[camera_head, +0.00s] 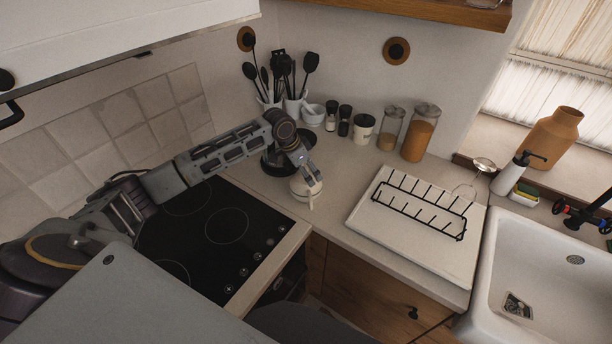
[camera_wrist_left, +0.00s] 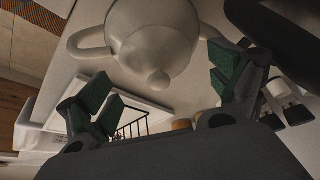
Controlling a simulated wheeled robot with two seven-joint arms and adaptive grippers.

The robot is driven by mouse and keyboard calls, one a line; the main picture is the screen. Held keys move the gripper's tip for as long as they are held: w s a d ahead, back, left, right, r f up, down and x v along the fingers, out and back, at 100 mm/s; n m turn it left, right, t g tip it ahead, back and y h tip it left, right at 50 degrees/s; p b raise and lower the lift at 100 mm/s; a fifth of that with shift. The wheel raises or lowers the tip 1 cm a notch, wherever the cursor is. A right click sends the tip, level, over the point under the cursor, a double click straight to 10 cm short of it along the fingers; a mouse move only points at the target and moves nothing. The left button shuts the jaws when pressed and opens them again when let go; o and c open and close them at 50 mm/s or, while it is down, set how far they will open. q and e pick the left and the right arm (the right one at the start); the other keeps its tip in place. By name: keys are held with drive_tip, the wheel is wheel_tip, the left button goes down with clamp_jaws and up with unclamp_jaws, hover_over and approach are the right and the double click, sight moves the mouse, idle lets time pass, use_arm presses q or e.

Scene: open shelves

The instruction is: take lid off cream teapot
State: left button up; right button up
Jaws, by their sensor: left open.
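The cream teapot (camera_head: 301,190) stands on the counter beside the cooktop in the head view, partly covered by my left gripper (camera_head: 307,178). In the left wrist view the teapot (camera_wrist_left: 92,43) fills the upper middle. Its lid (camera_wrist_left: 155,52) is on it, with a round knob (camera_wrist_left: 159,81) facing the camera. My left gripper (camera_wrist_left: 162,92) is open, with one dark green pad on each side of the knob and visible gaps between pads and knob. My right gripper is out of view.
A black pan (camera_head: 272,166) sits behind the teapot. Utensil holders, a mortar (camera_head: 313,115) and several jars line the back wall. A white board (camera_head: 385,238) with a black rack (camera_head: 463,236) lies to the right, before the sink (camera_head: 550,255). The cooktop (camera_head: 205,245) is clear.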

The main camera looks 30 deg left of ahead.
use_arm(q)
drive_tip(key=shift+c, duration=0.3)
drive_tip(key=c, duration=1.1)
drive_tip(key=shift+s, duration=0.2)
drive_tip(key=c, duration=0.5)
